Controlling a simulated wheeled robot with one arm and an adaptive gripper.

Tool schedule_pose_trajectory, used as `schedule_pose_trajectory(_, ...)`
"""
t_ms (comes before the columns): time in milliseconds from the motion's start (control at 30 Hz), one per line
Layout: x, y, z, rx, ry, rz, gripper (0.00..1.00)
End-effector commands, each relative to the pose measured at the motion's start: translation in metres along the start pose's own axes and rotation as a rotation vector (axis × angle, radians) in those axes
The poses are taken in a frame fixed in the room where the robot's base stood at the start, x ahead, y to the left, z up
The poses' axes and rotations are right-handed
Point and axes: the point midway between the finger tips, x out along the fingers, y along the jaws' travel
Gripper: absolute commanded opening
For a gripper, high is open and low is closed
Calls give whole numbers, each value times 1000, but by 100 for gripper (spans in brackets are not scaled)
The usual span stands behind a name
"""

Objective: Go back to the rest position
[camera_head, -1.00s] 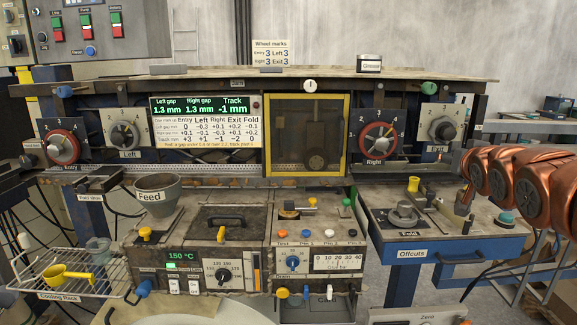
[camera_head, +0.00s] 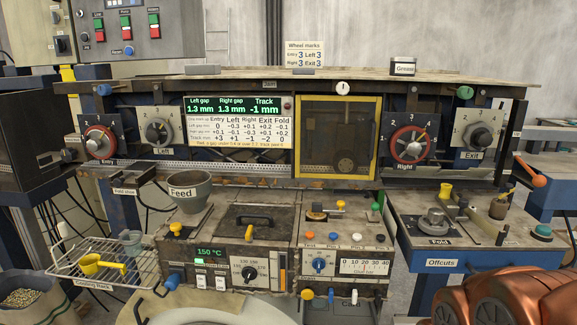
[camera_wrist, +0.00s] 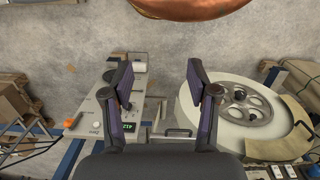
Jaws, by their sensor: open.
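My gripper (camera_wrist: 160,90) is in the wrist view, with its two dark fingers spread wide and nothing between them. It hangs above a grey floor, with a white device on the left and a large round white housing with a spoked wheel (camera_wrist: 246,103) on the right. In the head view the gripper is out of frame. Only my copper-coloured arm (camera_head: 500,298) shows there, low in the bottom right corner.
The laminating machine with its display (camera_head: 235,106), yellow-framed window (camera_head: 337,98) and feed cup (camera_head: 189,190) fills the head view. A cooling rack (camera_head: 100,270) with a yellow scoop (camera_head: 101,265) stands left. The offcuts bench (camera_head: 450,264) stands right. Bare floor shows below the gripper.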

Motion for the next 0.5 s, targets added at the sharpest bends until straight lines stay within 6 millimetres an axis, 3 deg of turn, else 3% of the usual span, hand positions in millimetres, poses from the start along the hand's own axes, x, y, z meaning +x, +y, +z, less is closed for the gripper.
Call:
schedule_pose_trajectory(133, 5, -6, 21, -13, -53, -10, 59)
schedule_pose_trajectory(500, 5, -6, 22, -14, -54, -11, 59)
